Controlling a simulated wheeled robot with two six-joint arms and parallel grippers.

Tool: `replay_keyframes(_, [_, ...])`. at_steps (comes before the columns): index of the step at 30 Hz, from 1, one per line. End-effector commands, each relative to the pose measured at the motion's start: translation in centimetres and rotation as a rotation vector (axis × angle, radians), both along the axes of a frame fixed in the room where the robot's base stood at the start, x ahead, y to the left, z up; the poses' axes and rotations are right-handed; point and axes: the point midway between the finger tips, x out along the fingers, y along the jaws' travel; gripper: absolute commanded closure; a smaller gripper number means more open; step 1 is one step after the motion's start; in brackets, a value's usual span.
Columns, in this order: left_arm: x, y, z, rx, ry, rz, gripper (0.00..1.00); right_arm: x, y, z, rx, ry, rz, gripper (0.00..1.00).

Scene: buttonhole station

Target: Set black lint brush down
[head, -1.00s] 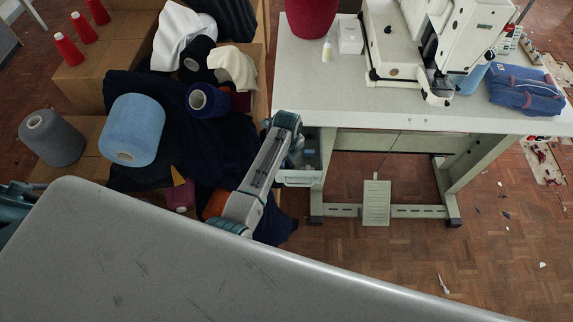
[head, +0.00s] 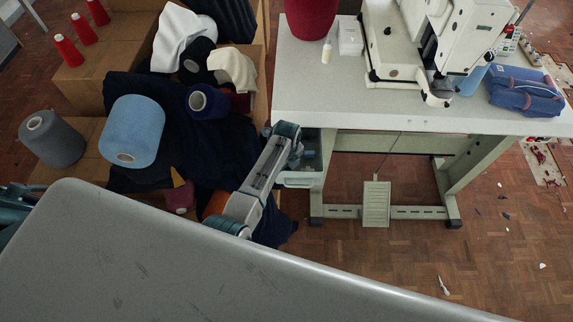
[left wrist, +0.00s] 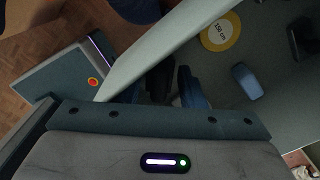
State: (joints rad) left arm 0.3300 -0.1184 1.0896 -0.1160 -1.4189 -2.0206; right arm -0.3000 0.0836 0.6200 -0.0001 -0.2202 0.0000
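My left arm reaches to the open drawer (head: 297,180) under the table's left end; its gripper is hidden in the head view. In the left wrist view the left gripper (left wrist: 174,87) shows as two dark, bluish fingers close together beside the pale drawer wall (left wrist: 150,52). No lint brush can be made out for certain. My right gripper is in neither view.
The drawer also holds a yellow-rimmed tape measure (left wrist: 221,32) and a small blue item (left wrist: 246,82). The white sewing table (head: 420,118) stands above it, carrying a machine (head: 465,40) and a blue pouch (head: 525,92). Dark cloth (head: 225,145) and yarn cones lie left.

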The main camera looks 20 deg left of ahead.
Motion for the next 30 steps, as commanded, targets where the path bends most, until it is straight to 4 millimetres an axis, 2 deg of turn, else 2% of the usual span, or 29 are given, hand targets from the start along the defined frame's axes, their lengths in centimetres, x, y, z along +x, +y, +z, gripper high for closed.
replay_keyframes(5, [0.1, 0.0, 1.6, 0.0, -0.004, 0.0, 0.64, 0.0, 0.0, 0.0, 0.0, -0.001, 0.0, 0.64])
replay_keyframes(18, [0.1, -0.1, 10.3, -0.001, -0.004, 0.0, 0.64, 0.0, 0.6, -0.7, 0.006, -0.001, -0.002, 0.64])
replay_keyframes(24, [0.0, 0.0, 12.0, 0.0, -0.001, 0.0, 0.64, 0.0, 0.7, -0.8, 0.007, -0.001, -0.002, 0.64])
replay_keyframes(30, [0.0, 0.0, 12.3, 0.0, 0.0, 0.0, 0.64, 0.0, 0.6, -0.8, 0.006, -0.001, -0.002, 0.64])
